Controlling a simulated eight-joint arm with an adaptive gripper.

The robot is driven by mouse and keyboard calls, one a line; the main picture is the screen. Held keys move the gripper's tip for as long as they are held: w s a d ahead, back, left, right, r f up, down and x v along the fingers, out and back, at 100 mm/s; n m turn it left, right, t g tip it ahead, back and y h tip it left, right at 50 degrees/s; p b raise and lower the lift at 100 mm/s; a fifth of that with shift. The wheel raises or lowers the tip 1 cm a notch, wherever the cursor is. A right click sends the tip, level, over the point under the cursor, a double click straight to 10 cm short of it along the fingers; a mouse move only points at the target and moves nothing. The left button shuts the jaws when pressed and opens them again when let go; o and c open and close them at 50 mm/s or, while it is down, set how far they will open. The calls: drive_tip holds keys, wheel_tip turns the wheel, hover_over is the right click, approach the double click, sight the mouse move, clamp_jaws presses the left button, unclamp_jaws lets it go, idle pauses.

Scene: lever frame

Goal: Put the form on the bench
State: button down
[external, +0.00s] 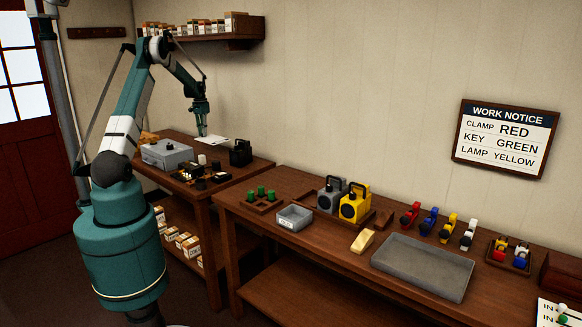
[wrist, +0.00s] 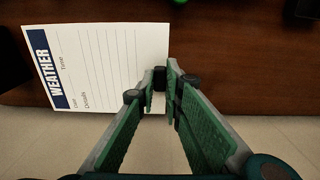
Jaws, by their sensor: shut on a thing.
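The form is a white lined sheet headed WEATHER (wrist: 105,70) in the wrist view. My gripper (wrist: 167,82) is shut on its right edge. In the external view the form (external: 212,141) shows as a pale sheet just under my gripper (external: 202,132), at the back of the left wooden bench (external: 252,166). I cannot tell whether it touches the bench top. In the wrist view it overlaps a brown wooden edge and the pale surface beyond. A second, longer bench (external: 328,242) stands to the right.
The left bench holds a grey box (external: 166,153), a black lamp (external: 240,153) and small dark parts. The right bench holds a grey lamp (external: 331,194), a yellow lamp (external: 354,203), a large grey tray (external: 424,266) and several coloured clamps. A work notice (external: 506,138) hangs above.

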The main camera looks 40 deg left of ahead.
drive_tip(key=shift+d, duration=0.1)
